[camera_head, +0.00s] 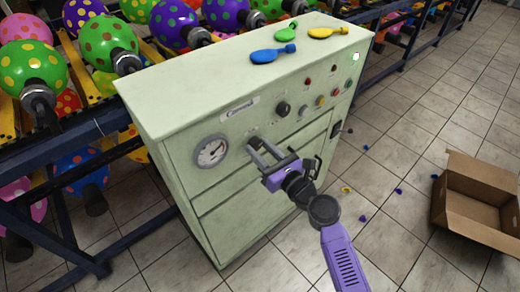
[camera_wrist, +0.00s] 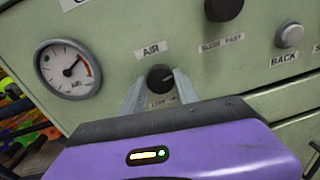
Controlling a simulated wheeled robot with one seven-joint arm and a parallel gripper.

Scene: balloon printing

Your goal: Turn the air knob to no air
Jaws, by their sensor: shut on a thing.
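The air knob (camera_wrist: 160,78) is small, round and black, on the green control panel under an "AIR" label (camera_wrist: 151,50). A pale mark shows on its right part. My gripper (camera_wrist: 159,88) has one finger on each side of the knob and is shut on it in the wrist view. A label below the knob is partly hidden by the gripper. In the head view my gripper (camera_head: 263,148) reaches the front of the machine (camera_head: 190,115), and its fingers hide the knob.
A pressure gauge (camera_head: 211,151) is left of the knob. A larger black knob (camera_head: 283,108) and several buttons are to the right. Balloons (camera_head: 273,55) lie on top. A balloon rack is on the left. An open cardboard box (camera_head: 478,195) stands on the floor at right.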

